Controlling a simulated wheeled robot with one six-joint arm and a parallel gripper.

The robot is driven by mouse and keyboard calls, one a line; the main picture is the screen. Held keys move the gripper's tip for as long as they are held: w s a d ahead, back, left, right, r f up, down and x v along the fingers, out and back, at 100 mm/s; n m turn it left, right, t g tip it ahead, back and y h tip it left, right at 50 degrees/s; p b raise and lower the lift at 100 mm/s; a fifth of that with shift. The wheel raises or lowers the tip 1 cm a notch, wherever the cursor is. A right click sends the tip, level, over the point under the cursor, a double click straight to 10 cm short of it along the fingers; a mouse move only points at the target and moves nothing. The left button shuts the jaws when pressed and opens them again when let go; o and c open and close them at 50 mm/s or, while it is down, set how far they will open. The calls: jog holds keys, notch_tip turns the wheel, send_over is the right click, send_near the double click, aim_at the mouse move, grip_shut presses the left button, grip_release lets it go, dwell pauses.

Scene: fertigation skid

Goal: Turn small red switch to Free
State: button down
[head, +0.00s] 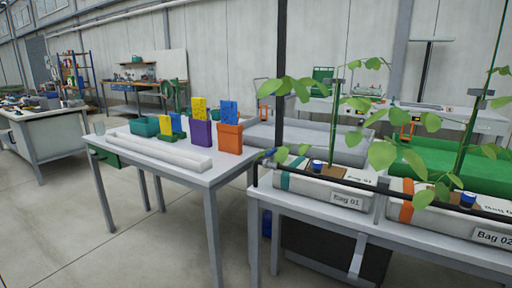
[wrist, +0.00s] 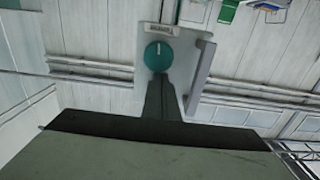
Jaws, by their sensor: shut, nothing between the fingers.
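No small red switch can be made out in either view. In the wrist view, a round teal knob (wrist: 158,55) with a pale pointer mark sits on a light grey box (wrist: 183,62). A small label (wrist: 160,29), too blurred to read, is above the knob. My gripper (wrist: 158,76) is shut and empty, its dark fingertips just below the knob in the picture. I cannot tell whether they touch it. My gripper is not seen in the head view.
A grey handle-like bar (wrist: 200,76) stands beside the knob, with pipes along the wall. Planters with leafy plants, one marked Bag 01 (head: 347,200), stand right. Open floor lies at left.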

jog(key=shift+r, duration=0.15)
jog(key=shift+s+d, duration=0.3)
jog(key=shift+d, duration=0.15)
dwell(0.5)
jog(key=shift+f, duration=0.45)
jog(key=v, duration=0.6)
dwell(0.4)
